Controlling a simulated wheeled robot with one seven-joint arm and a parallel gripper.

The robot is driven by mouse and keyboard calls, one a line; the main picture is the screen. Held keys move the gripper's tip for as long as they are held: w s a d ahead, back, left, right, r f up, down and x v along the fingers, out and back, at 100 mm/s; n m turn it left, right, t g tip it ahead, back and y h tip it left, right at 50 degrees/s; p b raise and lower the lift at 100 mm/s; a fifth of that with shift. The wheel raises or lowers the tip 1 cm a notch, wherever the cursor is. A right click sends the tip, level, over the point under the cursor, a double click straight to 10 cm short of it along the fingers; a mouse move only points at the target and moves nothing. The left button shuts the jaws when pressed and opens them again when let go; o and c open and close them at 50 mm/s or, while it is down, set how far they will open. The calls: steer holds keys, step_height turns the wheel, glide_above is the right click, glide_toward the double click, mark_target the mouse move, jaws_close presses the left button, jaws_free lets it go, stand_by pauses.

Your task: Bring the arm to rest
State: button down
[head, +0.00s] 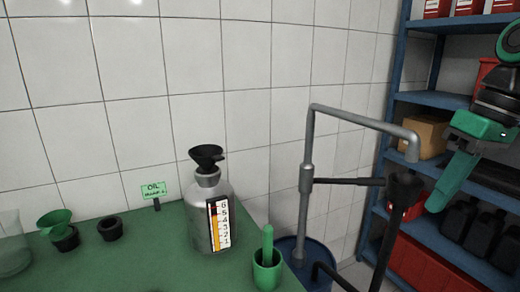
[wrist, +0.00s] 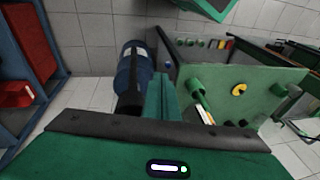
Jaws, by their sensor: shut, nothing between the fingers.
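My gripper (head: 436,203) is at the right of the head view, with its green fingers together and pointing down and left. In the wrist view, my shut fingers (wrist: 162,82) show at the middle. Most of my arm is outside the head view.
A blue shelf (head: 430,100) with boxes and bottles stands at the right.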

steer(key=s+d+f+m+h, duration=0.1)
steer(key=s+d+f+m, duration=0.2)
steer(key=f, duration=0.3)
steer(key=s+d+f+m, duration=0.3)
steer(key=s+f+m, duration=0.1)
steer(key=f, duration=0.3)
steer(key=s+d+f+m+g+h, duration=0.1)
steer(key=s+d+f+m, duration=0.2)
steer(key=f, duration=0.4)
steer(key=shift+s+d+m+h, duration=0.3)
steer(key=shift+s+d+m, duration=0.1)
steer(key=shift+s, duration=0.15)
